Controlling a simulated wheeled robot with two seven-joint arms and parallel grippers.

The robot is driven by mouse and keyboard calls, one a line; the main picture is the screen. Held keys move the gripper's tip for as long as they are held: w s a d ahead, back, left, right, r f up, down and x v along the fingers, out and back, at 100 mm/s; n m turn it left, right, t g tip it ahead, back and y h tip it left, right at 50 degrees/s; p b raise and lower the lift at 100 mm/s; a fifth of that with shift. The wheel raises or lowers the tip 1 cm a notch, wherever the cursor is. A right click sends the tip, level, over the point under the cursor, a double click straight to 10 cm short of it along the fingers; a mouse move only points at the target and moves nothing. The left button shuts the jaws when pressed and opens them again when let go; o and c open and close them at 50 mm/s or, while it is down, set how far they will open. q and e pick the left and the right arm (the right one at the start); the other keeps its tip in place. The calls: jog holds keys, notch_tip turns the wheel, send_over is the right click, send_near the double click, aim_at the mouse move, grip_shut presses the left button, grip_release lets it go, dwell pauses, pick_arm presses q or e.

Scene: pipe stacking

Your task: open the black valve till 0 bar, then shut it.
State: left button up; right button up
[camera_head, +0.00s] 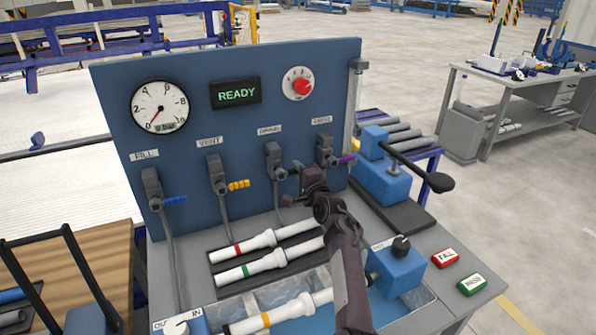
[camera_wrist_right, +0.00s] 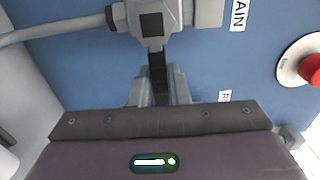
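The black valve (camera_head: 274,160) is on the upright blue panel, third from the left. In the right wrist view its black lever (camera_wrist_right: 157,70) runs from the grey valve body (camera_wrist_right: 152,18) down between my grey fingers. My right gripper (camera_head: 313,180) is at this lever and looks shut on it; the fingertips are partly hidden by the palm. Judged against the label beside it, the lever points sideways to the right, like the other levers. The round pressure gauge (camera_head: 160,107) has its red needle at the 0 mark. My left gripper is not in view.
Blue (camera_head: 175,201), yellow (camera_head: 238,184) and purple (camera_head: 347,160) valve levers flank the black one. A READY display (camera_head: 236,93) and red knob (camera_head: 302,86) are above. Pipes (camera_head: 245,245) lie below; a blue device (camera_head: 385,180) with a long lever stands right.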

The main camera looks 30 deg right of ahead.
jog(key=o, duration=0.3)
jog(key=shift+f, duration=0.1)
jog(key=shift+o, duration=0.2)
jog(key=shift+s+p, duration=0.2)
jog(key=shift+p, duration=0.15)
jog(key=s+p, duration=0.6)
jog(key=s, duration=0.1)
jog(key=shift+s+a+p, duration=0.2)
jog(key=shift+p, duration=0.15)
